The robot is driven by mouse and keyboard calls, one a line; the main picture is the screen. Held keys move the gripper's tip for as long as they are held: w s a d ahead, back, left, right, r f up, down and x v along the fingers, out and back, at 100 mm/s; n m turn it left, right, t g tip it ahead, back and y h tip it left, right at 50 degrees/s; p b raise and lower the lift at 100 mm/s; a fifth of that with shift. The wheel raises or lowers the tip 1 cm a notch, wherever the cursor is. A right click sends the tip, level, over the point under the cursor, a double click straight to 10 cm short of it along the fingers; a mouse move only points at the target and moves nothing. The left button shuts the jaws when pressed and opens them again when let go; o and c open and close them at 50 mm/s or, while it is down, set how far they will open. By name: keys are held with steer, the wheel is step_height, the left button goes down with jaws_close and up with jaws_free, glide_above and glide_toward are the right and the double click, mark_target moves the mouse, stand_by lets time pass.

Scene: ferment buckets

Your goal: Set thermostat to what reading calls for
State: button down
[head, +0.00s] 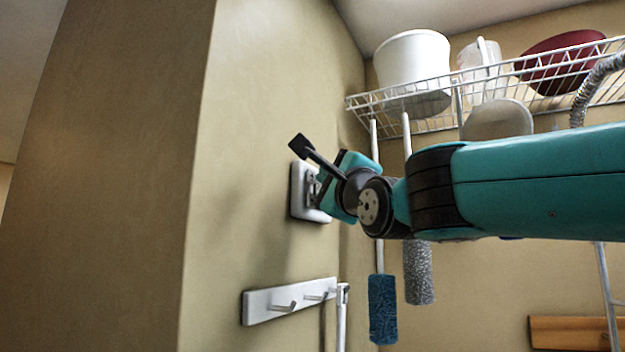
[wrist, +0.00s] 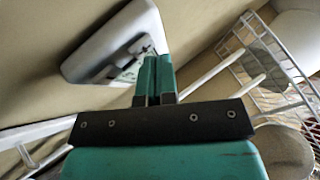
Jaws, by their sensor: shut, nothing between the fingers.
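A white thermostat (head: 297,192) is mounted on the tan wall, near its corner. In the wrist view the thermostat (wrist: 112,42) shows as a tilted white box at the upper left, with a greyish panel on its right part. My gripper (wrist: 155,62) is shut and empty, its teal fingers side by side close to the thermostat's right edge. I cannot tell if they touch it. In the head view my wrist and gripper cover the thermostat's right side. No reading or setting is legible in either view.
A white wire shelf (head: 440,112) on the right holds a white bucket (head: 412,58), a clear jug (head: 480,66) and a dark red bowl (head: 560,62). A blue brush (head: 382,308) and a grey brush (head: 418,272) hang below. A white hook rail (head: 262,306) is under the thermostat.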

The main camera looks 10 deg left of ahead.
steer(key=shift+s+d+b, duration=0.2)
steer(key=shift+d+b, duration=0.1)
steer(key=shift+d, duration=0.25)
steer(key=shift+s+d+b, duration=0.3)
steer(key=shift+d+b, duration=0.3)
steer(key=shift+d, duration=0.2)
steer(key=shift+s+d+b, duration=0.25)
steer(key=shift+d+b, duration=0.3)
steer(key=shift+d, duration=0.2)
steer(key=shift+s+d+b, duration=0.3)
steer(key=shift+d+b, duration=0.3)
steer(key=shift+d, duration=0.2)
stand_by(0.6)
